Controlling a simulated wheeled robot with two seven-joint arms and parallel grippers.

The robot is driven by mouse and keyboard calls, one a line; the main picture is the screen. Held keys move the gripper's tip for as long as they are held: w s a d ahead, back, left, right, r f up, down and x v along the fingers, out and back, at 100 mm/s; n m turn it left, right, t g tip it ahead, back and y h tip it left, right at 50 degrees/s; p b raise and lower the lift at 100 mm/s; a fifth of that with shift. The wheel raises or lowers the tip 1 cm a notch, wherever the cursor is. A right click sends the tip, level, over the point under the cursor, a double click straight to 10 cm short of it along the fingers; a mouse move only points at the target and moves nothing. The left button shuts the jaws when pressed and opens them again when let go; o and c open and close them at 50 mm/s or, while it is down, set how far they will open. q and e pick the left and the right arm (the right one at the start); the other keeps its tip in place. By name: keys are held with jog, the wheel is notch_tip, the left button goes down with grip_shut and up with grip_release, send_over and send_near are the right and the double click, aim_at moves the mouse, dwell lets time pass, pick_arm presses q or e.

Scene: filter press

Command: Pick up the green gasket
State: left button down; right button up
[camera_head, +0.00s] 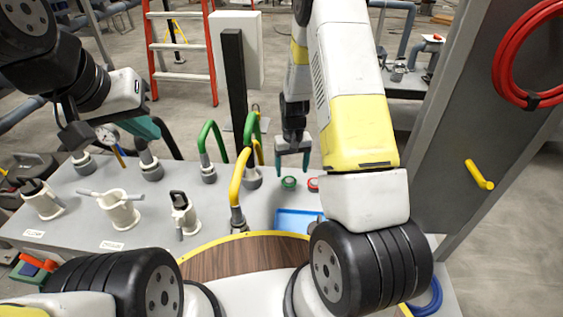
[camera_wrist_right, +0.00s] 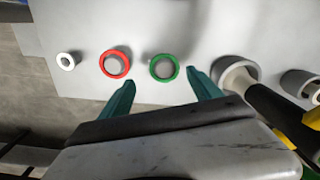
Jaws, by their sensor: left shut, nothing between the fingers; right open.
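The green gasket (camera_head: 289,183) is a small ring lying on the grey bench top, left of a red ring. It also shows in the right wrist view (camera_wrist_right: 164,80). My right gripper (camera_head: 293,168) is open and empty, with its teal fingers pointing down above and behind the gasket. In the right wrist view the gasket lies ahead of the gap between the fingertips (camera_wrist_right: 161,81), and neither finger appears to touch it. My left gripper (camera_head: 146,129) is shut and empty, over the left part of the bench near the pipe fittings.
A red ring (camera_head: 313,184) lies right beside the gasket, with a white ring (camera_wrist_right: 68,69) further left in the wrist view. Green (camera_head: 208,128) and yellow (camera_head: 236,180) curved hoses stand left of the gasket. A blue tray (camera_head: 283,220) sits nearer me.

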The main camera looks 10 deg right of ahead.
aim_at(289, 179)
jog(key=f, duration=0.1)
jog(key=a+f, duration=0.1)
jog(key=shift+w+f, duration=0.1)
jog(key=shift+f, duration=0.7)
jog(key=shift+d+f, duration=0.1)
jog(key=shift+f, duration=0.15)
jog(key=c, duration=0.9)
